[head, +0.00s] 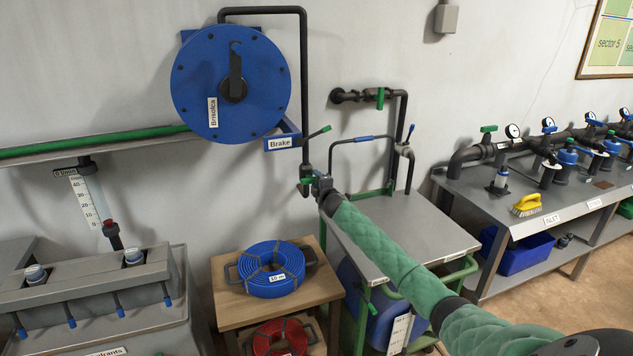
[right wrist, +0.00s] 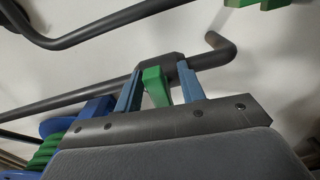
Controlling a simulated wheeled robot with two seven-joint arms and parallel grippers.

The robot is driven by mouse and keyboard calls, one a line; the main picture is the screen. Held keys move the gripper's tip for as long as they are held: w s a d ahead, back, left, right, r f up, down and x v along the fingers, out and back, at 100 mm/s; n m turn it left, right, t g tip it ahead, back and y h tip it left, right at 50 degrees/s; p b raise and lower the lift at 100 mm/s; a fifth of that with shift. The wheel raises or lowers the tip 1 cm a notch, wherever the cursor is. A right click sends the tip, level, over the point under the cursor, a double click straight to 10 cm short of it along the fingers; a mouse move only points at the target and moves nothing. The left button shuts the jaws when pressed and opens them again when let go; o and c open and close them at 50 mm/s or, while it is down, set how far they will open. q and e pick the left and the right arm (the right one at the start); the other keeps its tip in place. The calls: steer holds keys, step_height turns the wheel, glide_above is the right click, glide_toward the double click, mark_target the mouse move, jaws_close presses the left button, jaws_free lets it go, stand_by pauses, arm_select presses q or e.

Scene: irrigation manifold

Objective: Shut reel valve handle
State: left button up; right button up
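The reel valve handle is a small green lever (head: 306,181) on the dark pipe coming down beside the blue hose reel (head: 215,85). My right gripper (head: 315,184) is at this valve, with its arm reaching in from the lower right. In the right wrist view the green handle (right wrist: 155,86) stands between the two blue-grey fingers of my right gripper (right wrist: 160,88). A narrow gap shows on each side of it, so the fingers are around it but look apart from it. The arm partly hides the valve in the head view. My left gripper is not in view.
A blue hose coil (head: 270,268) lies on a wooden stand below.

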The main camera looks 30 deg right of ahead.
steer(key=shift+a+r, duration=0.1)
